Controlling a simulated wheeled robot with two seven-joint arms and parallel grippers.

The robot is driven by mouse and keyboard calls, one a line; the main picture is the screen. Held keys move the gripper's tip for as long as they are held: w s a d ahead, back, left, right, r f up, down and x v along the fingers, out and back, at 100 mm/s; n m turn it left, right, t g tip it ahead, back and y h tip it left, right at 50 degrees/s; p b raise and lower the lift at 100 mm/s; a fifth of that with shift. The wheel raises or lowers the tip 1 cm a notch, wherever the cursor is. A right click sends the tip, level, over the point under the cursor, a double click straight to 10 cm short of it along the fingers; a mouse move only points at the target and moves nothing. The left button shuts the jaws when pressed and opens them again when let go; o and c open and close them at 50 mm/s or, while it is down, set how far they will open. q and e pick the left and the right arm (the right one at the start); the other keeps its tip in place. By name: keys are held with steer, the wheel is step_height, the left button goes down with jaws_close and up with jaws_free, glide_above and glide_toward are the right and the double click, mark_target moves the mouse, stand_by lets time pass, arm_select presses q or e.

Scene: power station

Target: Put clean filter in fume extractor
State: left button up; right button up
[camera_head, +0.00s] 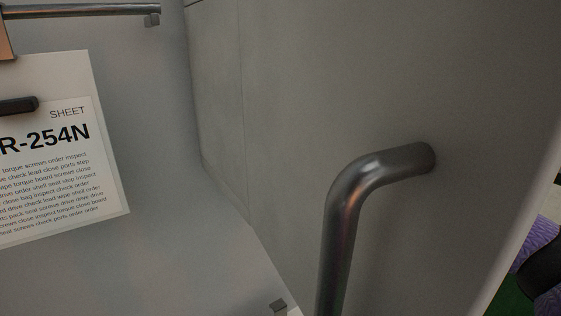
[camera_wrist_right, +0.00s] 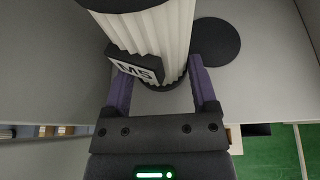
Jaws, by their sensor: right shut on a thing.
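A white pleated cylindrical filter (camera_wrist_right: 158,33) with dark end caps and a small label reading "M5" or "MS" shows in the right wrist view. My right gripper (camera_wrist_right: 157,78) is shut on it, one purple finger on each side near its lower end. The upper end of the filter runs out of the picture. A dark round disc or opening (camera_wrist_right: 217,41) lies on the grey surface just right of the filter; I cannot tell which it is. I cannot identify the fume extractor for certain. My left gripper is not in view.
In the head view a grey panel (camera_head: 290,95) fills the middle, with a bent metal handle (camera_head: 345,215) standing out from it. A printed sheet (camera_head: 60,160) hangs at left below a metal rod (camera_head: 80,11). Green floor (camera_wrist_right: 270,151) shows in the right wrist view.

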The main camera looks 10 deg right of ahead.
steer(key=shift+w+f+p, duration=0.15)
steer(key=shift+f+p, duration=0.15)
steer(key=shift+p, duration=0.05)
steer(key=shift+w+a+f, duration=0.1)
steer(key=shift+f, duration=0.05)
steer(key=shift+f, duration=0.15)
steer(key=o, duration=1.2)
steer(key=shift+r, duration=0.25)
steer(key=b+v, duration=0.2)
steer(key=v, duration=1)
